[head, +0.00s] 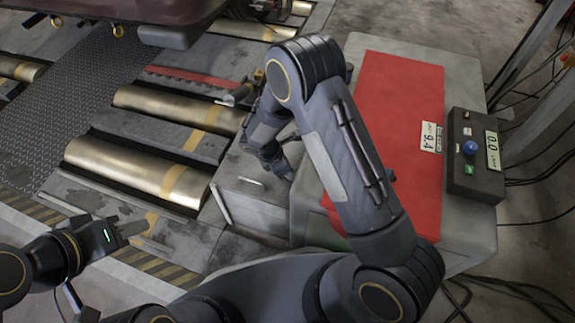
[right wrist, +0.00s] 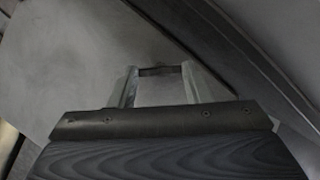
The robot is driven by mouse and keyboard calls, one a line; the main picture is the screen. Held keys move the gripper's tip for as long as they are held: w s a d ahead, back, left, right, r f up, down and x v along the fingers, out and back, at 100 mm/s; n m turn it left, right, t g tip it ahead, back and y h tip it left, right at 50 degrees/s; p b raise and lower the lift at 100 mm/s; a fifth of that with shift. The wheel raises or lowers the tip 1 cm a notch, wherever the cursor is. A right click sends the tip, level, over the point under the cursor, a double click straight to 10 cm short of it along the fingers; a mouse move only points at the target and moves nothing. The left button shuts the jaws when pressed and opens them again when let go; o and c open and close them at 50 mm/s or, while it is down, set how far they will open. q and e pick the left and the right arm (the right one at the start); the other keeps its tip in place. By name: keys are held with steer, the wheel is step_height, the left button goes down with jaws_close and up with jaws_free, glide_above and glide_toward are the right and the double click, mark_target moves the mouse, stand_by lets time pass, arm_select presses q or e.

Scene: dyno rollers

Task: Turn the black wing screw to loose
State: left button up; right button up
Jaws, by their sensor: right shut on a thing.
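In the right wrist view a small dark bar, which looks like the black wing screw (right wrist: 160,71), spans the gap between the two fingertips of my right gripper (right wrist: 159,75). The fingers touch its two ends, in front of a grey metal surface. In the head view my right arm bends down over the grey housing beside the rollers; its hand is small there, and the wing screw cannot be made out. My left gripper (head: 128,231) is at the lower left, above the striped floor edge, far from the screw and apparently empty. Its finger gap is unclear.
Brass rollers (head: 137,170) lie in the floor at left. A grey cabinet with a red top panel (head: 400,120) stands at right, partly behind my right arm. A control box (head: 474,155) with a blue knob is on its right side. A vehicle's end (head: 165,10) overhangs the top left.

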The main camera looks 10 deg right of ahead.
steer(key=shift+s+a+f, duration=0.1)
steer(key=shift+s+a, duration=0.05)
steer(key=shift+s, duration=0.15)
steer(key=o, duration=0.9)
steer(key=shift+o, duration=0.4)
steer(key=shift+w, duration=0.1)
steer(key=shift+r+p, duration=0.3)
steer(key=shift+r, duration=0.25)
steer(key=p+v, duration=0.2)
steer(key=v, duration=0.5)
steer(key=shift+p, duration=0.3)
